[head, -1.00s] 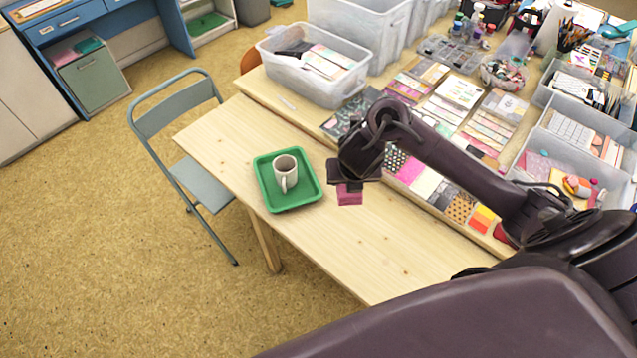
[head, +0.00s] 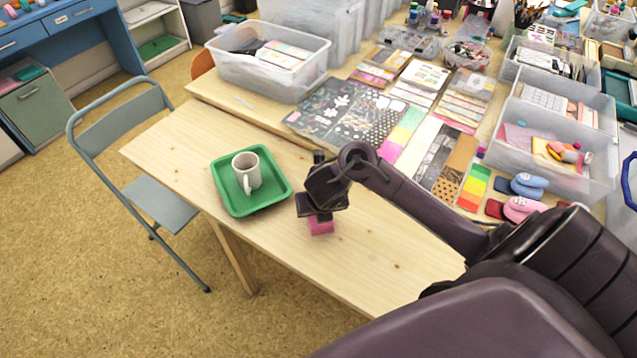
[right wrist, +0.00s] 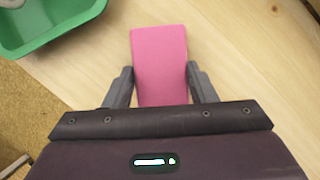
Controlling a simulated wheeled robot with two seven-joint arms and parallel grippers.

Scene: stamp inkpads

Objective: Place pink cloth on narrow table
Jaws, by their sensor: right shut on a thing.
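The pink cloth (head: 321,225) is a small folded block below my right gripper (head: 320,213), over the light wooden narrow table (head: 375,262). In the right wrist view the pink cloth (right wrist: 160,62) sits between the two fingers of my right gripper (right wrist: 162,85), which is shut on it. I cannot tell whether its underside touches the tabletop. A green tray (head: 262,203) lies on the narrow table to the left of the gripper and holds a white mug (head: 246,172). My left gripper is not in view.
Behind the narrow table, a larger table carries patterned papers (head: 345,112), clear plastic bins (head: 268,62) and pink and blue items. A grey folding chair (head: 155,195) stands at the left. The narrow table's front right part is clear.

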